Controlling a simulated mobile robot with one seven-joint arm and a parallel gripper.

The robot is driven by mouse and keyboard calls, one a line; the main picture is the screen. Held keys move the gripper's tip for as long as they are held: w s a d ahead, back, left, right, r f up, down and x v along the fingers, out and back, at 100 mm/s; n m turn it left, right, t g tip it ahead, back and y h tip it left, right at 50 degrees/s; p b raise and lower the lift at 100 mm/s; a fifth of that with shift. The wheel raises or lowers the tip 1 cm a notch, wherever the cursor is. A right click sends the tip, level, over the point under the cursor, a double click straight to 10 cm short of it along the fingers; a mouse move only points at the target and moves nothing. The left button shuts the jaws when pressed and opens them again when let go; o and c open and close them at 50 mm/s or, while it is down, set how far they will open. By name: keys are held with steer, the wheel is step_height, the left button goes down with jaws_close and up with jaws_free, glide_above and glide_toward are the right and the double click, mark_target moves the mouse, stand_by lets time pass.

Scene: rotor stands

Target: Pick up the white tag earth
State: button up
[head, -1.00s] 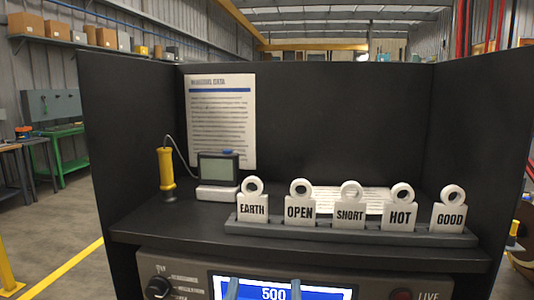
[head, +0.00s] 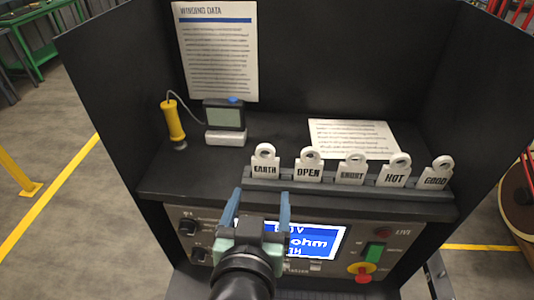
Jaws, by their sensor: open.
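The white tag marked EARTH (head: 265,167) stands upright at the left end of a grey rack (head: 335,191) on the shelf. It has a ring-shaped top with a hole. My gripper (head: 257,205) is in front of the rack, near the shelf's front edge, with its two blue fingers apart and nothing between them. The fingertips appear just below the EARTH tag in the picture, apart from it. The tag's foot is hidden in the rack.
White tags marked OPEN (head: 309,168), SHORT (head: 351,171), HOT (head: 395,172) and GOOD (head: 436,175) stand to the right in the rack. A small meter (head: 224,120) and yellow probe (head: 173,123) are at left. Dark walls enclose the shelf. A control panel (head: 300,240) lies below.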

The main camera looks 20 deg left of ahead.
mark_target(265, 169)
steer(key=p+x, duration=0.1)
steer(key=x, duration=0.5)
steer(key=shift+w, duration=0.15)
steer(key=shift+w+a+p, duration=0.25)
steer(key=shift+w+p, duration=0.3)
steer(key=shift+p, duration=0.15)
steer(key=shift+p+x, duration=0.7)
steer(key=shift+x, duration=1.35)
steer(key=shift+s+f, duration=0.1)
steer(key=shift+f, duration=0.05)
steer(key=shift+c, duration=0.3)
steer(key=c, duration=0.7)
step_height(265, 169, up, 10)
steer(key=shift+b, duration=0.95)
